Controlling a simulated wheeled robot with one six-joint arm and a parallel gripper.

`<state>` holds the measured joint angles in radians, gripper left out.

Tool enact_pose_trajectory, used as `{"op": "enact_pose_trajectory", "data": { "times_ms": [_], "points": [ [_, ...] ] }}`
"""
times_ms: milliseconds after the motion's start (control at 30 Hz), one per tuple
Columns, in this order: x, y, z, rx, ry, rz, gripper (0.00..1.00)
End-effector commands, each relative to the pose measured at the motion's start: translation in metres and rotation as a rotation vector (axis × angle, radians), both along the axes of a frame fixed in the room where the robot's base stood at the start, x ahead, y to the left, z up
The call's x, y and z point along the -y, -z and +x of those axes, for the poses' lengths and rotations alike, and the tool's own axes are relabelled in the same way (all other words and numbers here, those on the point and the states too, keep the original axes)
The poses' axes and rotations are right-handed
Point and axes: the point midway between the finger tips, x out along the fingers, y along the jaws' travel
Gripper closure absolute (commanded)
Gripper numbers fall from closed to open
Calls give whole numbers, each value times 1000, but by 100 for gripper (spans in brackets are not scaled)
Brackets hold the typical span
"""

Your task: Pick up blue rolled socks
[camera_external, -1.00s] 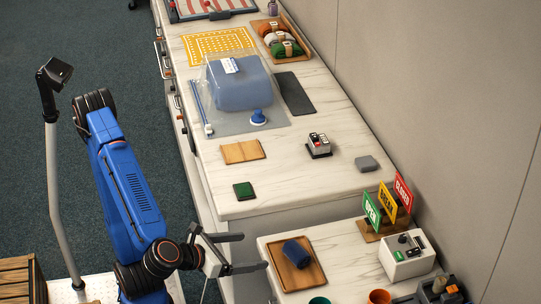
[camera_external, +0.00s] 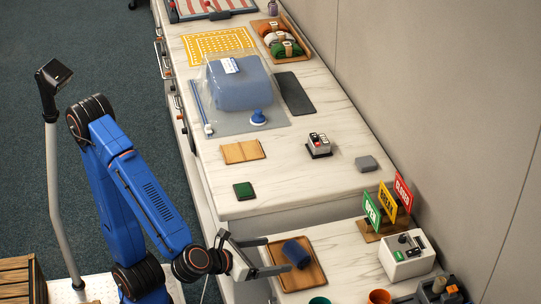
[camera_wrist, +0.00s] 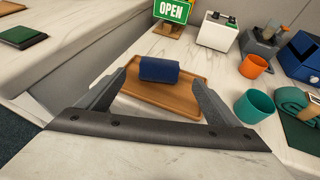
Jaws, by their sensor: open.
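The blue rolled socks (camera_external: 296,252) lie on a wooden tray (camera_external: 313,276) on the near counter. In the wrist view the blue rolled socks (camera_wrist: 159,70) sit toward the far side of the wooden tray (camera_wrist: 170,97), ahead of my gripper (camera_wrist: 159,80) and between the lines of its two fingers. My gripper (camera_external: 276,254) is open and empty. It reaches over the tray's left edge in the external view, close to the socks. I cannot tell whether a fingertip touches them.
A green OPEN sign (camera_external: 371,209) and a white box (camera_external: 406,256) stand behind the tray. An orange cup (camera_wrist: 254,66) and a teal cup (camera_wrist: 255,106) stand to its right in the wrist view. A green mat (camera_external: 244,190) lies on the farther counter.

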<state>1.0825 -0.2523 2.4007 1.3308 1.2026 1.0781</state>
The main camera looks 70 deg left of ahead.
Motion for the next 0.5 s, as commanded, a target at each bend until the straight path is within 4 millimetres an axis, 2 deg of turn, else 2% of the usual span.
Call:
{"op": "enact_pose_trajectory", "data": {
  "times_ms": [300, 500],
  "points": [
    [-9, 13, 29, -1, -2, 0, 14],
    [-11, 16, 36, 0, 0, 0, 14]
  ]
}}
